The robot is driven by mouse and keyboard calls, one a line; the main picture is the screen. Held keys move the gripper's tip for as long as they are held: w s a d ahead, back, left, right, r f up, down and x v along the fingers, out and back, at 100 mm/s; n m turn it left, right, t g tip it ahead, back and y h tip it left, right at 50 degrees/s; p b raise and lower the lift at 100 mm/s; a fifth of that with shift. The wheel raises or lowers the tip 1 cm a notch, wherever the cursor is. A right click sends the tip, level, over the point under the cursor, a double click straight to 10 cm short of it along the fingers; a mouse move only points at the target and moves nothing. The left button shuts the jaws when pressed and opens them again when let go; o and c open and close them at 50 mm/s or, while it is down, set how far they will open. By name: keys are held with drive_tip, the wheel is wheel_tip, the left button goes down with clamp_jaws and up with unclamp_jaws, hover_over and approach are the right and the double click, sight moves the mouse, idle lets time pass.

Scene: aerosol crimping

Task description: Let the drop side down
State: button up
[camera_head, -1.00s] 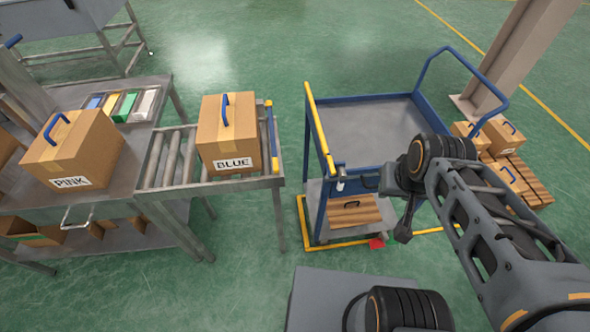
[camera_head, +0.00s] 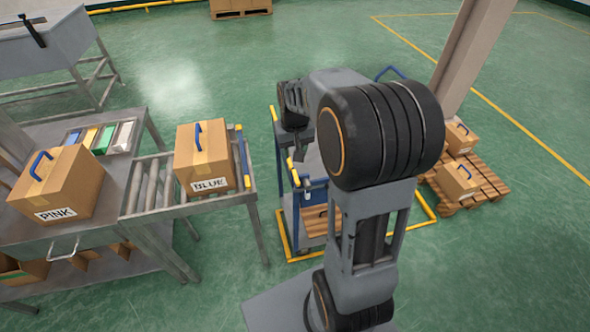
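The blue cart's drop side (camera_head: 296,179) has a yellow top rail. Only its two ends show, one at the far left corner and one near the front by a latch, and it appears to stand raised. My arm hides its middle and most of the cart deck. My gripper (camera_head: 298,153) is over the rail's left side, small and dark, partly behind my wrist. I cannot tell whether it touches the rail or whether its fingers are open.
The roller conveyor with the BLUE box (camera_head: 203,158) stands close left of the cart. The PINK box (camera_head: 57,185) is on the bench (camera_head: 110,205). A pallet (camera_head: 480,188) with cartons and a pillar (camera_head: 475,55) are at right.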

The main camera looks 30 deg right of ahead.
sight(296, 178)
drive_tip(key=shift+g, duration=0.3)
drive_tip(key=f, duration=0.5)
drive_tip(key=w+d+f+p, duration=0.1)
drive_tip(key=f, duration=0.4)
drive_tip(key=w+f+p, duration=0.1)
drive_tip(key=f, duration=0.4)
drive_tip(key=shift+d, duration=0.4)
clamp_jaws()
